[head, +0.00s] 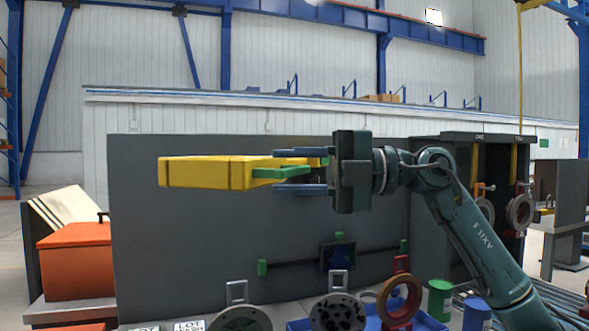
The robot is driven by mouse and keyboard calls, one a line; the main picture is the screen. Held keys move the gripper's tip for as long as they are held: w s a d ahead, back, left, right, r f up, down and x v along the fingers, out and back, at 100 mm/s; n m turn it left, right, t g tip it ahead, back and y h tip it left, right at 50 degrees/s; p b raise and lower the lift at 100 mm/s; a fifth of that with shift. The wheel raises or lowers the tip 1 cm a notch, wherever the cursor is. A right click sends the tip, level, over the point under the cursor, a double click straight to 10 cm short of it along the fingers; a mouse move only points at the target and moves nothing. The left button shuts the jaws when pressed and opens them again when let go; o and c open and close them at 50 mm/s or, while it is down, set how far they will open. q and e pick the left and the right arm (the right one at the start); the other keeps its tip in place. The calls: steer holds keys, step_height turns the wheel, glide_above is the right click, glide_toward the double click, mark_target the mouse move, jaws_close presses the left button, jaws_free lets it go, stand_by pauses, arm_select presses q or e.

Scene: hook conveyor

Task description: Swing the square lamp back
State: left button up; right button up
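A flat yellow box (208,172) shows left of centre at gripper height, in front of the grey panel. It may be the square lamp, but I cannot be sure. A green bar (280,173) runs from its right end toward my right gripper (300,171). The gripper's two blue fingers point left, well apart, one above and one below the green bar, with gaps visible on both sides. The gripper's dark body hides what lies behind it. My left gripper is out of view.
A dark grey panel (200,235) stands behind. A dark square block (338,257) sits on a bar with green ends low on it. Along the front are round parts with handles (338,312), a red-brown ring (399,300) and a blue tray (425,322). An orange box (75,262) is at left.

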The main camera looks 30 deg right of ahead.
jaws_close()
steer(key=shift+w, duration=0.1)
stand_by(0.5)
